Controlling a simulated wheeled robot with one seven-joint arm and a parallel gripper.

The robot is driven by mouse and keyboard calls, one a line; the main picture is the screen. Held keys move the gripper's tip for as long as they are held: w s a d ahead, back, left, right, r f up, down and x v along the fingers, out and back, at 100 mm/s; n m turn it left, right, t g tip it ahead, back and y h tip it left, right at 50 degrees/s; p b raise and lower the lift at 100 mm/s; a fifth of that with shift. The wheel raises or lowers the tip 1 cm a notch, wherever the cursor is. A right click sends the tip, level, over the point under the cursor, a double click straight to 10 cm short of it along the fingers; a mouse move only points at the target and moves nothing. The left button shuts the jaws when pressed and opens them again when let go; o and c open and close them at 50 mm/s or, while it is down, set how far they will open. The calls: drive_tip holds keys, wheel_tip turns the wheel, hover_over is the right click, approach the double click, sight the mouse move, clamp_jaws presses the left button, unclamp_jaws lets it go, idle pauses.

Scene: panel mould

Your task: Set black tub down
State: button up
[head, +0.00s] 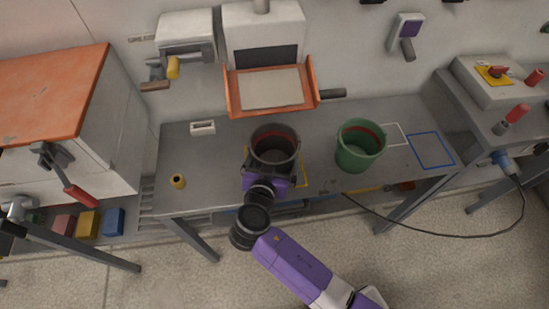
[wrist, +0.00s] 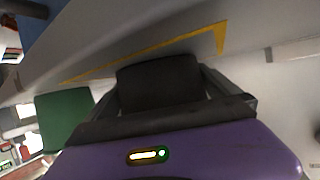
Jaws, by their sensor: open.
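The black tub (head: 274,136) is upright at the front middle of the grey workbench, at the yellow outline (head: 304,168). It appears to stand on the bench, though its base is hidden behind my gripper in the head view. My gripper (head: 271,168) is open at the tub's near side. In the wrist view the tub's dark wall (wrist: 158,80) shows between the two spread fingers, with the yellow line (wrist: 150,48) beyond it. I cannot tell whether either finger touches the tub.
A green tub (head: 360,150) stands to the right, near a white outline and an empty blue outline (head: 431,151). A machine with an orange-edged tray (head: 270,88) is behind.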

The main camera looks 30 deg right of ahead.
drive_tip(key=b+v, duration=0.1)
drive_tip(key=v, duration=1.1)
drive_tip(key=shift+r, duration=0.1)
